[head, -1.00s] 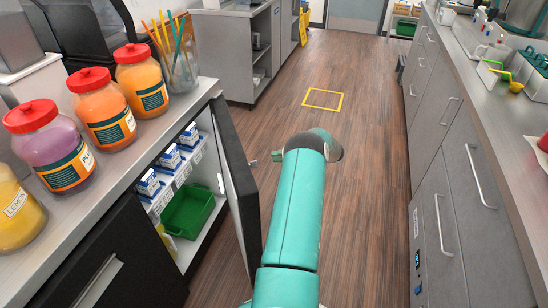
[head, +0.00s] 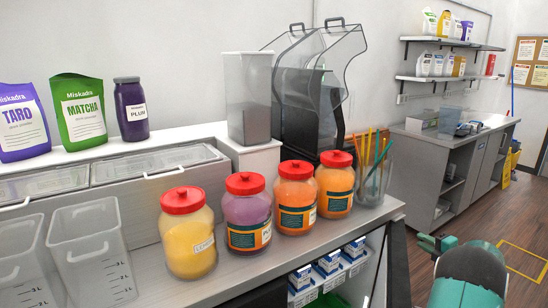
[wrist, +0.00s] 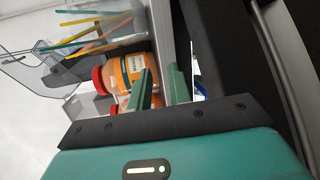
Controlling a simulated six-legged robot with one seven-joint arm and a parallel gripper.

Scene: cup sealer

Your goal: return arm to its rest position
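My teal arm shows at the lower right of the head view.
Several red-lidded jars (head: 297,197) and a clear holder of straws (head: 374,180) line the counter's right end. A dark cupboard door (head: 398,265) stands open below, beside my arm. Clear wooden floor with a yellow square (head: 524,262) lies to the right.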

